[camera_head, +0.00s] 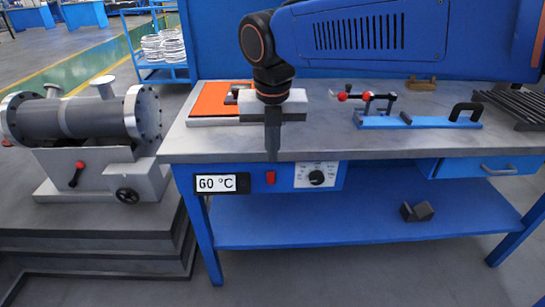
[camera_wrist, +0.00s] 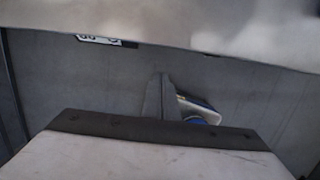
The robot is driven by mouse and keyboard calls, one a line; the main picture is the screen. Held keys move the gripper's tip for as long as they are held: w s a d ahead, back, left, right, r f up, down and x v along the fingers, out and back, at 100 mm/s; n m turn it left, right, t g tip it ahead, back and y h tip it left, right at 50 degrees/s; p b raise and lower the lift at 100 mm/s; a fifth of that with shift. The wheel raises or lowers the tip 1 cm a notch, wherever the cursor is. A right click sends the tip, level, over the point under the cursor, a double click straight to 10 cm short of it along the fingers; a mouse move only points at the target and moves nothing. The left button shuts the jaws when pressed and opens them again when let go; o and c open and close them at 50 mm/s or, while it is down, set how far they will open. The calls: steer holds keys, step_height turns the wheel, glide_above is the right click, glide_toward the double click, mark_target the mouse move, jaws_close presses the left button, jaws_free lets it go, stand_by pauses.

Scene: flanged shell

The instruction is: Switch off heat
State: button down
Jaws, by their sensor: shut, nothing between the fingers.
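A control panel hangs under the front edge of the workbench. It carries a display (camera_head: 222,184) reading 60 °C, a red rocker switch (camera_head: 270,177) and a black dial (camera_head: 316,177) on a white scale plate. My gripper (camera_head: 272,157) is shut and empty, pointing down at the bench's front edge, just above the red switch in the head view. The gap in depth to the switch cannot be told. In the wrist view, part of the display (camera_wrist: 98,40) shows at the top; the switch and dial are not visible there.
An orange plate (camera_head: 212,98) lies on the bench (camera_head: 345,143) behind my gripper. A blue clamp fixture (camera_head: 415,123) stands to the right. A flanged grey shell (camera_head: 70,117) rests on a stand at left. A blue drawer (camera_head: 490,168) is under the bench at right.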

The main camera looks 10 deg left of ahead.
mark_target(271, 177)
stand_by(0.3)
steer(key=shift+s+f+g, duration=0.2)
steer(key=shift+f+g, duration=0.2)
steer(key=shift+f, duration=0.25)
steer(key=shift+f, duration=0.1)
steer(key=w+f, duration=0.1)
steer(key=f, duration=0.2)
steer(key=w+f, duration=0.1)
steer(key=f, duration=0.3)
steer(key=w+f, duration=0.1)
steer(key=f, duration=0.2)
steer(key=shift+a+f, duration=0.15)
steer(key=shift+a, duration=0.25)
steer(key=shift+w+a+f, duration=0.1)
steer(key=shift+w+a, duration=0.1)
steer(key=shift+w, duration=0.6)
